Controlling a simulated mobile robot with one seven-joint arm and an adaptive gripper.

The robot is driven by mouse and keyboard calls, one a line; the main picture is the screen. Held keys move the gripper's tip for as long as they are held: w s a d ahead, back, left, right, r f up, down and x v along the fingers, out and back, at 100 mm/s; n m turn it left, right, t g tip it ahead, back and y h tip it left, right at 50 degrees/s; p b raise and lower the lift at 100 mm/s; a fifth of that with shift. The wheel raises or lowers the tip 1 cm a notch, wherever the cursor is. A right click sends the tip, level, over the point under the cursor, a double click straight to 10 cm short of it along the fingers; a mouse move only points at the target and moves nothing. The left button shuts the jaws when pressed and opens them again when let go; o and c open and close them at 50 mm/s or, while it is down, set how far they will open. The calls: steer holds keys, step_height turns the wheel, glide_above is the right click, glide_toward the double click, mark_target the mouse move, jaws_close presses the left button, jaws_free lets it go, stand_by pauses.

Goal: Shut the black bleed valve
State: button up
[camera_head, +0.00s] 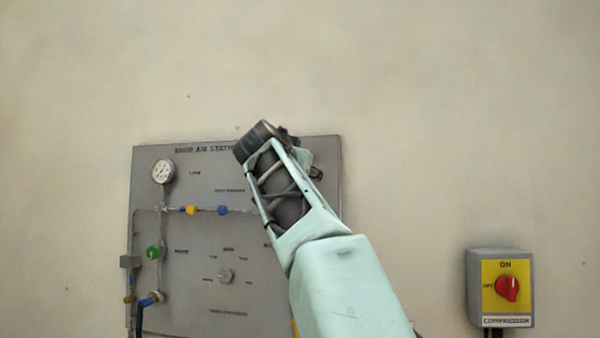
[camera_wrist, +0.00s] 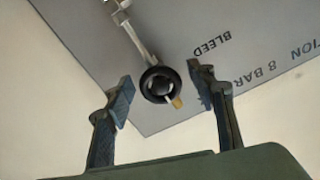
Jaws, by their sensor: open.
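The black bleed valve (camera_wrist: 153,89) shows in the wrist view as a round black knob with a pale centre, on the end of a metal pipe by the word BLEED. A small brass-coloured part (camera_wrist: 177,102) sticks out at its lower right. My gripper (camera_wrist: 161,87) is open, with one finger on each side of the valve in the picture. I see a gap on both sides, and cannot tell how far off the valve is in depth. In the head view my arm covers the panel's upper right, and the bleed valve and fingertips are hidden.
The grey panel (camera_head: 190,290) carries a pressure gauge (camera_head: 162,171), a yellow knob (camera_head: 191,210), a blue knob (camera_head: 222,210), and a green knob (camera_head: 153,253). A compressor switch box (camera_head: 489,265) with a red knob (camera_head: 507,288) is on the wall at the right. The wall between is bare.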

steer(key=shift+s, duration=0.1)
steer(key=s+a, duration=0.1)
steer(key=s, duration=1)
steer(key=shift+s+a, duration=0.2)
steer(key=shift+s, duration=0.2)
